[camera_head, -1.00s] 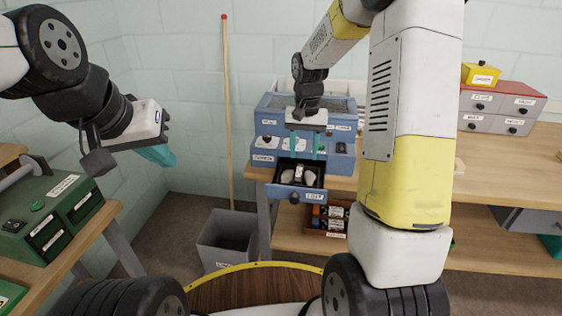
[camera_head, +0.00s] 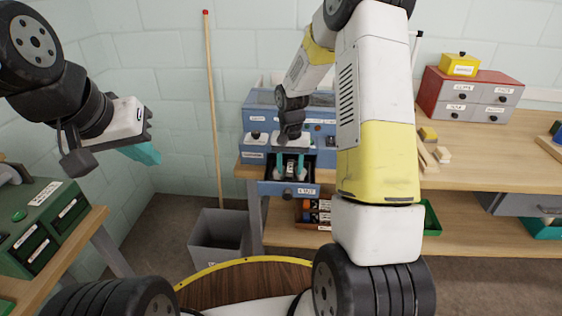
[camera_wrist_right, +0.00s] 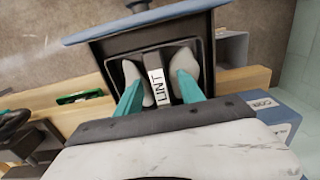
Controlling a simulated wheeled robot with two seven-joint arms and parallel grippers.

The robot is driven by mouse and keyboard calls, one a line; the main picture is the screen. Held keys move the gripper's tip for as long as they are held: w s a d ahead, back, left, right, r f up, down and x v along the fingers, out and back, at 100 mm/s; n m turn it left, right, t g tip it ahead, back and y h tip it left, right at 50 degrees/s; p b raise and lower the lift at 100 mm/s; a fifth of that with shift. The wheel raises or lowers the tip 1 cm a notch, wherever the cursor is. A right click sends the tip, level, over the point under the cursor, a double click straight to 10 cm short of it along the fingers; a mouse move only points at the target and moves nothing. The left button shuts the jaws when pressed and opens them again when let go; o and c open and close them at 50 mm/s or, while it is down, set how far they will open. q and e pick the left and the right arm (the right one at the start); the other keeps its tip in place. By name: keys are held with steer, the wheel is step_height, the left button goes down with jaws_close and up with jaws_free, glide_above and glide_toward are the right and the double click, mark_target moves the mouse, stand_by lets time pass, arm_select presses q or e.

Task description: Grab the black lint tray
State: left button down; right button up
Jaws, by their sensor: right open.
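The black lint tray (camera_head: 290,177) sits in the pulled-out, blue-fronted drawer (camera_head: 288,190) of the blue machine (camera_head: 258,125). In the right wrist view the black tray (camera_wrist_right: 207,60) has grey lint lumps on both sides of a central black bar with a white LINT label (camera_wrist_right: 156,85). My right gripper (camera_head: 290,168) is above the tray, pointing down. Its two teal fingers are apart, one on each side of the labelled bar (camera_wrist_right: 158,98); I cannot tell whether they touch it. My left gripper (camera_head: 141,152) hangs at the left, away from the tray; its finger gap is not clear.
A grey bin (camera_head: 219,235) stands on the floor left of the wooden bench (camera_head: 480,150), with a tall red-tipped stick behind it. A green machine (camera_head: 45,225) stands on the left table. A red-and-grey drawer cabinet (camera_head: 475,95) and small blocks are on the right of the bench.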

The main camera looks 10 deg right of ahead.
jaws_close()
steer(key=shift+r, duration=0.1)
